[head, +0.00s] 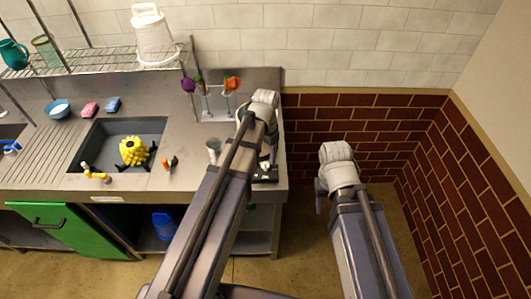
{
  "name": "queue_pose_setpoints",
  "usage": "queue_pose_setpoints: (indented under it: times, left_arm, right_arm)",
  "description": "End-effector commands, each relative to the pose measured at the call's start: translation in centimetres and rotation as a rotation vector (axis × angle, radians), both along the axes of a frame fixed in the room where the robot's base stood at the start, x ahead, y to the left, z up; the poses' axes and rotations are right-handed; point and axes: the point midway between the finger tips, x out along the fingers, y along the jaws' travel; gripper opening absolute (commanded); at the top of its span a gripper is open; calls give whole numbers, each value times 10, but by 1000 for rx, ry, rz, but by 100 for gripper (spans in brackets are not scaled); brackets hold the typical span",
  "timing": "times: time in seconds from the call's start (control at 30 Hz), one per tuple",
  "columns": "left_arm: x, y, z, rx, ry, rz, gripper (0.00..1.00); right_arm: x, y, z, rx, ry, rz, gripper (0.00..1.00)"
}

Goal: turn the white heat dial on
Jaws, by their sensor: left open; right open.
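A small black unit (268,175) sits at the right front end of the counter. A small pale part shows on it, partly behind my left arm; I cannot tell whether it is the white heat dial or how it is set. My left gripper (265,158) is open and hangs over this unit, mostly hidden by the arm. I cannot tell whether it touches. My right gripper (320,200) is open, right of the counter in front of the brick wall, mostly hidden by its arm. I see nothing held in either.
Flowers (232,84) stand behind. A rack (100,62) holds a white container (153,38). The floor at right is free.

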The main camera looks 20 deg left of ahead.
Motion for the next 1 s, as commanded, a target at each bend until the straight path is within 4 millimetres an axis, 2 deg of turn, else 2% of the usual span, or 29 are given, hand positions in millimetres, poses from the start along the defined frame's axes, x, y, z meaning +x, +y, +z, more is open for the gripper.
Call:
queue_pose_setpoints:
  times: [0.03, 0.2, 0.77, 0.87, 1.0]
  left_arm:
    - [0, 0, 15, 0, 0, 0, 69]
    - [0, 0, 28, 0, 0, 0, 69]
    - [-1, -1, 28, 0, 0, 0, 69]
    - [-15, -14, 23, 7, 5, 10, 69]
    - [-67, -56, 11, 41, 16, 63, 69]
  right_arm:
    - [0, 0, 14, 0, 0, 0, 50]
    - [0, 0, 28, 0, 0, 1, 50]
    - [0, 0, 28, 0, 0, 1, 50]
    - [0, 0, 23, 0, 0, 1, 50]
    - [0, 0, 11, 0, 0, 0, 50]
